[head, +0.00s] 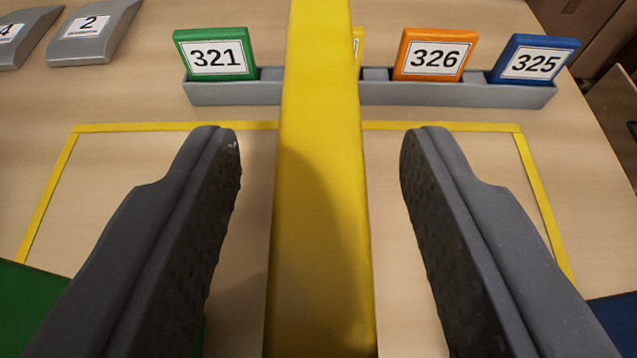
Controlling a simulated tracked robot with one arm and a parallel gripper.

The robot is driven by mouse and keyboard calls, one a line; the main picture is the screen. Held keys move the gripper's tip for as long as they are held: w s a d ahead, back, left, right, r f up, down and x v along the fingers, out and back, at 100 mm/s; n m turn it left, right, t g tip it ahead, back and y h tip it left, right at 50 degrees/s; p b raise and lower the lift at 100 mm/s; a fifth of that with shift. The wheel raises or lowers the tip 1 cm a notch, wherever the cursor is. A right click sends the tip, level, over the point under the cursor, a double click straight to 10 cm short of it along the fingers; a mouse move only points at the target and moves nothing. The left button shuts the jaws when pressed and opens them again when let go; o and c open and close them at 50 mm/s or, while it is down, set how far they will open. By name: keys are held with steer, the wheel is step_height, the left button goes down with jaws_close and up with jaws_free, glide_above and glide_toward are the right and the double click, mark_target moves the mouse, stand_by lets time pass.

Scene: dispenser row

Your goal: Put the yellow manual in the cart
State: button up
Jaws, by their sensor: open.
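The yellow manual (322,190) appears as a tall, narrow yellow slab, seen edge-on. It runs from the top edge to the bottom edge in the middle of the head view. My gripper (320,140) is open, with one dark finger on each side of the slab. A clear gap shows between the slab and each finger, and neither finger touches it. The slab hides part of the rack and table behind it. The cart is not in view.
A grey rack (235,94) holds a green 321 card (215,54), an orange 326 card (435,54), a blue 325 card (534,60) and a mostly hidden yellow card. Yellow tape (180,127) outlines bare table. Green (35,305) and blue (618,325) surfaces fill the lower corners.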

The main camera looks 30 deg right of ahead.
steer(key=b+v, duration=0.1)
steer(key=v, duration=1)
